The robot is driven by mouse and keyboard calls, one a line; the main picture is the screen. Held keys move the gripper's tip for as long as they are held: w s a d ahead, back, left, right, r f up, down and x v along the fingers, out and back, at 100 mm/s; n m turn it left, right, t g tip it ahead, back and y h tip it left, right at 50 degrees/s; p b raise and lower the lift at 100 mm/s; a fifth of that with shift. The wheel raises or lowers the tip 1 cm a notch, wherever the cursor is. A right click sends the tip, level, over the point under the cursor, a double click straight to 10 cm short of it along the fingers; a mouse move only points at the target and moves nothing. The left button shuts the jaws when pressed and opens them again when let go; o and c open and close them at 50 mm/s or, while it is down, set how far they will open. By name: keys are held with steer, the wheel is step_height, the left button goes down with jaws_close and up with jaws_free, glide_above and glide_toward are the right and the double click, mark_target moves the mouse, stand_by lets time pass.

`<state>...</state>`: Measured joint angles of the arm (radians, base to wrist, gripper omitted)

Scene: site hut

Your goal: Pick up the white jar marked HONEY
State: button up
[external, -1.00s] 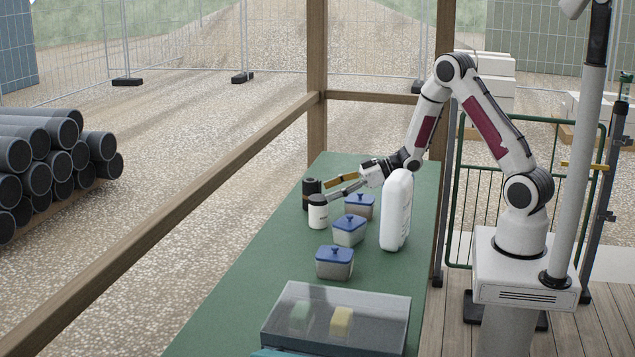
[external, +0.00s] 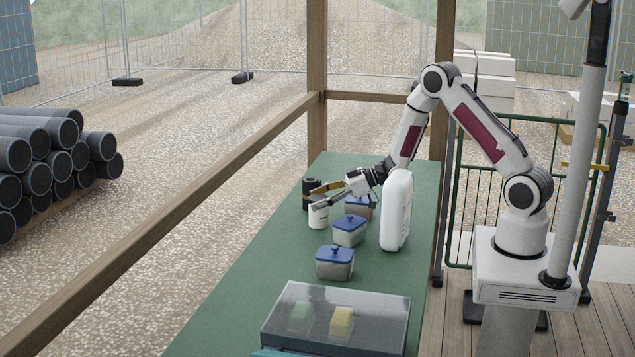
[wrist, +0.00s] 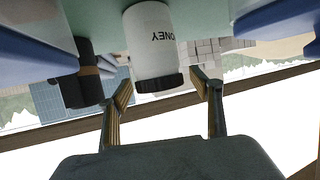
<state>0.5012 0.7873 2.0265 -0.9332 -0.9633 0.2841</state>
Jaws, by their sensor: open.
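The white jar marked HONEY (external: 318,218) stands on the green table near its far left edge. In the wrist view the jar (wrist: 150,42) appears upside down, with its dark lid (wrist: 160,83) towards my gripper and part of its lettering showing. My gripper (external: 316,196) is at the height of the jar's top, and one finger hides the lid in the external view. In the wrist view my open fingers (wrist: 166,88) lie to either side of the lid, with a gap visible on each side. I cannot tell whether either finger touches it.
A black jar (external: 309,186) stands just behind the white one. Several blue-lidded tubs (external: 348,236) stand to the right and nearer. A tall white bottle (external: 396,215) stands close below my arm. A clear-topped case (external: 380,318) is at the front. The table's left front is clear.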

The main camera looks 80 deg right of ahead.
jaws_close()
steer(key=shift+r, duration=0.1)
stand_by(0.4)
steer(key=shift+r, duration=4.95)
